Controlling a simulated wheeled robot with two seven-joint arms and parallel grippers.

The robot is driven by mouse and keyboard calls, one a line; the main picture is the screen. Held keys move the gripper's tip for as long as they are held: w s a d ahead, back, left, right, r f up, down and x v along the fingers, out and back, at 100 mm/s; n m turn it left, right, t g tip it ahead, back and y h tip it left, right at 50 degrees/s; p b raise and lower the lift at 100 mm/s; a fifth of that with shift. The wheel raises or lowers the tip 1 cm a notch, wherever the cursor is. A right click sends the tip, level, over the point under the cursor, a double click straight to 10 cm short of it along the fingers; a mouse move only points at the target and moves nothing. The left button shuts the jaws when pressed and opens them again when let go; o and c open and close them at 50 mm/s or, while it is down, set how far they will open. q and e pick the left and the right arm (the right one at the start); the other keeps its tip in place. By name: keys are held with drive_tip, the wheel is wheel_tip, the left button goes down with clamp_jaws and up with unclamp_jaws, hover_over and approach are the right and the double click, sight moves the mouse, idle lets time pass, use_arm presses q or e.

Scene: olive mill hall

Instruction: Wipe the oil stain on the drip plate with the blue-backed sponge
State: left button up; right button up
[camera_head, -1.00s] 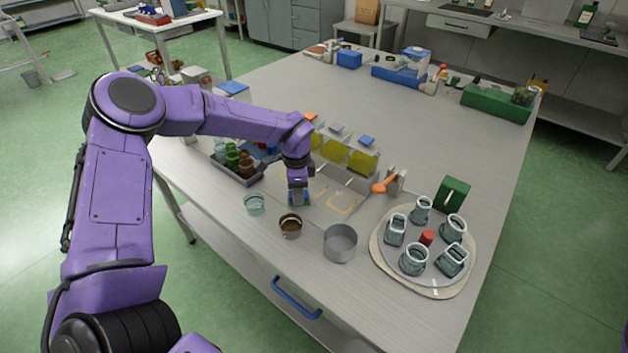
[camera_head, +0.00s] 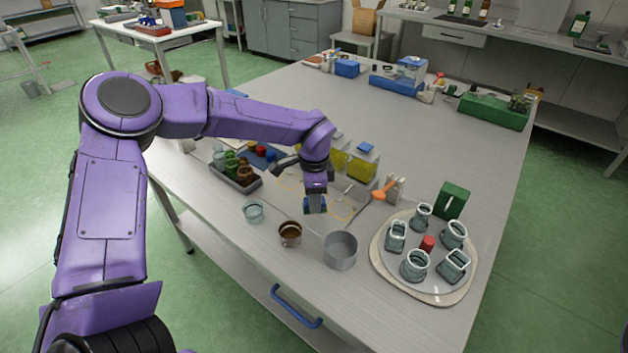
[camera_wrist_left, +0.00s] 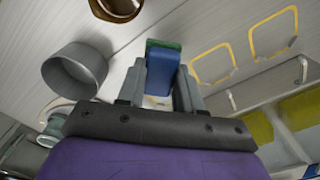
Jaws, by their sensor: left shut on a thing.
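My left gripper (camera_head: 315,196) is shut on the blue-backed sponge (camera_head: 315,206) and points down over the work table. In the left wrist view the sponge (camera_wrist_left: 162,70) shows its blue back and a green edge between the fingers. Below it is the pale flat drip plate (camera_wrist_left: 200,28), with yellow outlines marked on it; the plate (camera_head: 292,200) also shows in the head view. I cannot tell whether the sponge touches the plate. I cannot make out the oil stain clearly; the gripper and sponge hide part of the plate. My right gripper is not in view.
A brown cup (camera_head: 290,234), a grey metal pot (camera_head: 340,250) and a glass cup (camera_head: 253,212) stand in front. Yellow-filled containers (camera_head: 362,163) stand behind, a bottle tray (camera_head: 236,180) left. A round tray (camera_head: 385,268) with several jars is at right.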

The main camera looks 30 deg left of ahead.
use_arm(q)
drive_tip(key=shift+r+p, duration=0.95)
drive_tip(key=shift+r, duration=1.1)
